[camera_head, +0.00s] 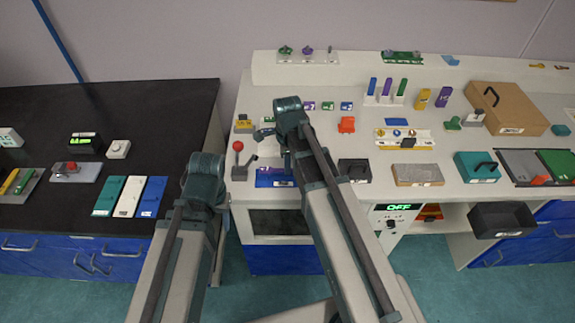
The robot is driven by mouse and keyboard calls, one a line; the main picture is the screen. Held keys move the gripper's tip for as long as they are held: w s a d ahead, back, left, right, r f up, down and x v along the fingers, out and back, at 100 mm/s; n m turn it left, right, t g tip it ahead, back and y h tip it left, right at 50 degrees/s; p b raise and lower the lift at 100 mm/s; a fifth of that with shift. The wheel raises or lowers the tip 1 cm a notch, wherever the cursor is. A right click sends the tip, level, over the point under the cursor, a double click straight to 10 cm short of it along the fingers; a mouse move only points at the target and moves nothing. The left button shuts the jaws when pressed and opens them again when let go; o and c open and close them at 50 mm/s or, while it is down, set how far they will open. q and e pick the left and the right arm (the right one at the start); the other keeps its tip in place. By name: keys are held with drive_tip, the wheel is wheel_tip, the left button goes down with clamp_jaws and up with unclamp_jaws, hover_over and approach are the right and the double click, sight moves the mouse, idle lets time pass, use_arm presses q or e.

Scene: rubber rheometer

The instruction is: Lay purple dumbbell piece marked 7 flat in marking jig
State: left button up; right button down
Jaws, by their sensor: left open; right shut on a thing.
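My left arm (203,185) rises from the bottom. Its upper end stands between the black bench and the white bench, and its gripper is hidden behind my own links. I cannot pick out the dumbbell piece marked 7. A small purple labelled block (309,106) stands behind my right arm, but its marking is too small to read. A white and yellow fixture (404,140) with small coloured parts lies right of the arm; I cannot tell whether it is the marking jig.
A red-knobbed lever device (238,147) stands at the white bench's left end. A brown case (506,108) stands right. Coloured panels (129,197) lie on the black bench.

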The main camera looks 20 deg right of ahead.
drive_tip(key=shift+f+b, duration=0.55)
drive_tip(key=c, duration=0.9)
unclamp_jaws()
drive_tip(key=shift+o, duration=0.2)
drive_tip(key=shift+r, duration=0.15)
wheel_tip(320, 180, up, 14)
drive_tip(key=p, duration=1.4)
drive_tip(key=shift+f, duration=0.2)
drive_tip(key=s+a+f+n+b, duration=0.1)
drive_tip(key=s+a+n, duration=0.5)
drive_tip(key=n, duration=0.6)
drive_tip(key=s+a+f+n+h+b, duration=0.1)
drive_tip(key=s+a+n, duration=0.4)
drive_tip(key=n, duration=0.8)
drive_tip(key=s+f+b, duration=0.1)
drive_tip(key=s, duration=0.2)
drive_tip(key=shift+a+f, duration=0.15)
drive_tip(key=shift+a, duration=0.2)
